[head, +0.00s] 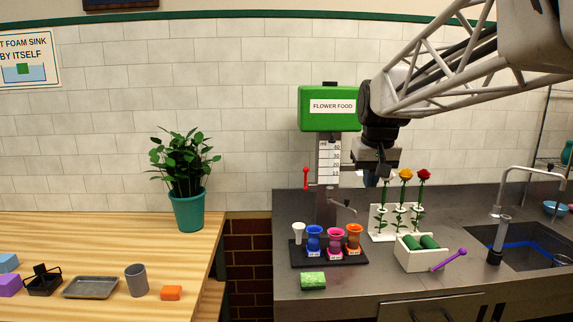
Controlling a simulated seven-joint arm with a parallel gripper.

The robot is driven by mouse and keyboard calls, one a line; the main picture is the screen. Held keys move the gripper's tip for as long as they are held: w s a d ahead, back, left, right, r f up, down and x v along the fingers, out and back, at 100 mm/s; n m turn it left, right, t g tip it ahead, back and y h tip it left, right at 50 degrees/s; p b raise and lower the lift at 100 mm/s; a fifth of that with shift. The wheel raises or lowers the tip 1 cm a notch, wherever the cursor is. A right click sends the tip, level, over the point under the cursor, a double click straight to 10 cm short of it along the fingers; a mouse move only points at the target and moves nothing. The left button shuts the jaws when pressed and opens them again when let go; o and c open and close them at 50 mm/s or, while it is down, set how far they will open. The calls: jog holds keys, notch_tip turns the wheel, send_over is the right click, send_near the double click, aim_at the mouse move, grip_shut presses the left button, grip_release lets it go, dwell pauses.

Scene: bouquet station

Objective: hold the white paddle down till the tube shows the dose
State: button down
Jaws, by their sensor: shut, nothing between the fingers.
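The green flower food dispenser (328,108) stands against the tiled wall. Below it is a pale upright tube with a graduated scale (329,160); any fill level is too small to read. A red lever (306,178) is on its left side, and a grey spout or tap (342,205) is lower down. My gripper (378,176) points down to the right of the tube, shut and empty, apart from the scale in the picture and close to the flower rack.
A dark tray (300,259) holds a white vessel (298,233) and blue, pink and orange cups. A white rack (382,228) holds flowers. A white box (415,258) with green rolls, a purple tool (449,259), a green sponge (313,281) and the sink (525,245) are nearby.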

jog(key=w+d+r, duration=0.1)
jog(key=w+d, duration=0.2)
jog(key=w, duration=0.9)
jog(key=w+d+r, duration=0.1)
jog(key=w+d, duration=0.3)
jog(key=w, duration=0.8)
jog(key=w+d+r, duration=0.2)
jog(key=w+d, duration=0.2)
jog(key=w, duration=0.8)
jog(key=shift+w+d, duration=0.15)
jog(key=shift+f, duration=0.15)
send_over(361, 173)
jog(key=f, duration=1.1)
jog(key=shift+s+d+f, duration=0.1)
jog(key=shift+s+f, duration=0.15)
jog(key=shift+f, duration=0.95)
jog(key=shift+f, duration=0.1)
